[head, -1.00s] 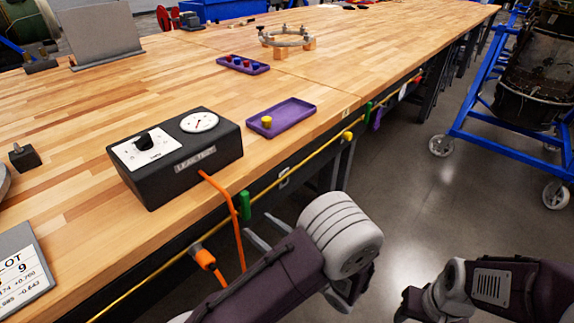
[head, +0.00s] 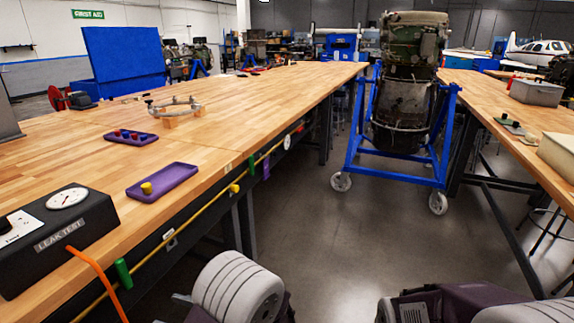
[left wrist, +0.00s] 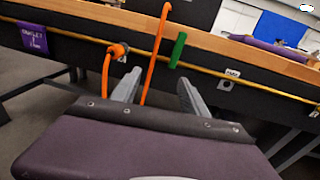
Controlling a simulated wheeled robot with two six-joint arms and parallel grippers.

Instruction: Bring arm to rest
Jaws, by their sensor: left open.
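My left arm is at the bottom of the head view, low in front of the bench edge. In the left wrist view my left gripper (left wrist: 158,92) is open, with its two grey fingers apart and nothing held. An orange hose (left wrist: 151,55) hangs behind the gap between the fingers; I cannot tell its distance from them. In the head view the left gripper is mostly hidden behind the arm. My right arm is at the lower right; its gripper does not show.
The wooden bench (head: 235,110) carries a black leak test box (head: 75,245), a purple tray (head: 175,178) and a ring fixture (head: 175,107). A yellow line (head: 205,205) and green handle (head: 123,273) run along its front. A blue turbine stand (head: 400,180) stands beyond clear floor.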

